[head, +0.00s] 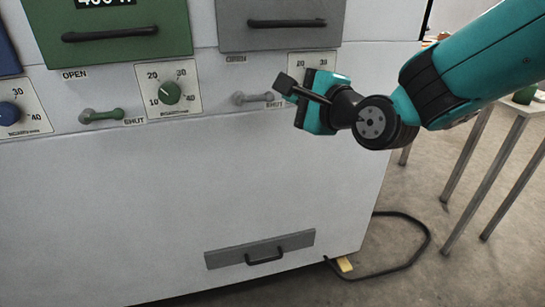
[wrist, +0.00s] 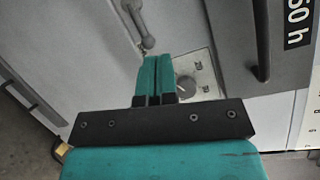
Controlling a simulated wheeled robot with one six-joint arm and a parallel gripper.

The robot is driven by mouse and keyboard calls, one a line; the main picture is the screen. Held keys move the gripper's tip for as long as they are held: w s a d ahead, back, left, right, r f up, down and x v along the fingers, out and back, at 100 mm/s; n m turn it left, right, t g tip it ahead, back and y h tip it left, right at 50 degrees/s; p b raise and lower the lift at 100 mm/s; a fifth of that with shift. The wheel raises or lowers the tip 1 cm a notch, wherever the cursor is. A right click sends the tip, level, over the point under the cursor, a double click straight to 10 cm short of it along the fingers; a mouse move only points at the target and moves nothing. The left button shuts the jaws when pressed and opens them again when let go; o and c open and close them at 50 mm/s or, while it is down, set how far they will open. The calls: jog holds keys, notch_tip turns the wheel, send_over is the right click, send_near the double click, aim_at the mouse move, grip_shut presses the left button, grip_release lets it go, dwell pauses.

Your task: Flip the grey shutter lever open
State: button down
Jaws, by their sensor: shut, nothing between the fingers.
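The grey shutter lever (head: 252,98) is on the white machine front, below the grey drawer. It lies about level, its free end pointing right towards the SHUT label. It also shows in the wrist view (wrist: 140,24), its rounded end just beyond the fingertips. My gripper (head: 289,90) is just right of the lever's free end, partly hidden by its own wrist parts. In the wrist view the teal fingers (wrist: 157,62) are together with nothing between them. They look close to the lever end; I cannot tell whether they touch. The OPEN label (head: 236,59) is above the lever's left end.
The grey drawer (head: 280,38) with a black handle is above. A grey dial (wrist: 185,88) is beside the fingers. A green lever (head: 102,116) and green dial (head: 170,93) are to the left. A lower flap (head: 225,258) has a handle. A table (head: 500,150) stands right.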

aim_at(254, 97)
notch_tip(254, 97, down, 19)
jog(key=w+m+t+b, duration=0.2)
jog(key=m+t+b, duration=0.8)
jog(key=m+b, duration=0.4)
jog(key=b, duration=0.5)
jog(key=shift+w+a+m, duration=0.15)
jog(key=shift+w+m, duration=0.25)
jog(key=shift+r, duration=0.1)
jog(key=p+x, duration=0.1)
jog(key=x, duration=0.2)
jog(key=p+x, duration=0.2)
jog(key=x, duration=0.1)
jog(key=p+x, duration=0.1)
jog(key=x, duration=0.3)
jog(key=shift+s+r+p, duration=0.35)
jog(key=shift+w+a+r+p, duration=0.1)
jog(key=shift+w+r+p, duration=0.05)
jog(key=shift+r+p, duration=0.4)
jog(key=shift+w+a+r+p, duration=0.1)
jog(key=shift+r+p, duration=0.45)
jog(key=shift+a+r+p, duration=0.1)
jog(key=shift+r+p, duration=0.6)
jog(key=shift+n+y, duration=0.3)
jog(key=shift+y, duration=0.1)
